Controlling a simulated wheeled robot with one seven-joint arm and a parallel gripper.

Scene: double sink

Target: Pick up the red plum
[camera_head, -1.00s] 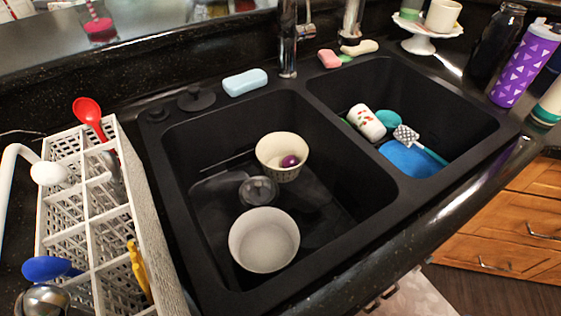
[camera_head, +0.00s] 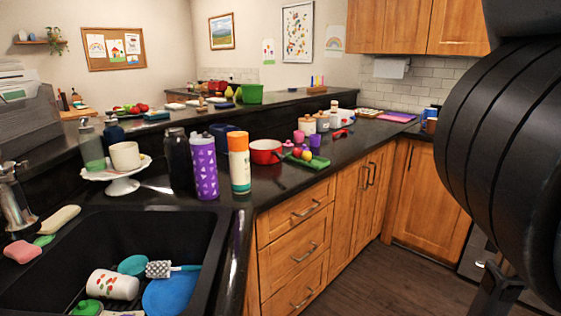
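A small red round fruit (camera_head: 306,155), which may be the red plum, sits on a green board (camera_head: 318,163) on the dark counter, right of the red pot. A yellow round fruit (camera_head: 297,152) is beside it. They are small and far off, so I cannot tell their kind for sure. Several red round things (camera_head: 135,108) also lie on the far raised counter. My arm's dark links fill the right edge of the view. My gripper's fingers do not show, so its state and whether it holds anything are hidden.
A red pot (camera_head: 265,152), purple bottle (camera_head: 203,168), orange-and-white bottle (camera_head: 239,163) and dark bottle (camera_head: 180,158) stand on the counter. The sink (camera_head: 60,262) holds a cup, blue plate and brush. Wooden drawers (camera_head: 300,240) front the counter; floor shows at lower right.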

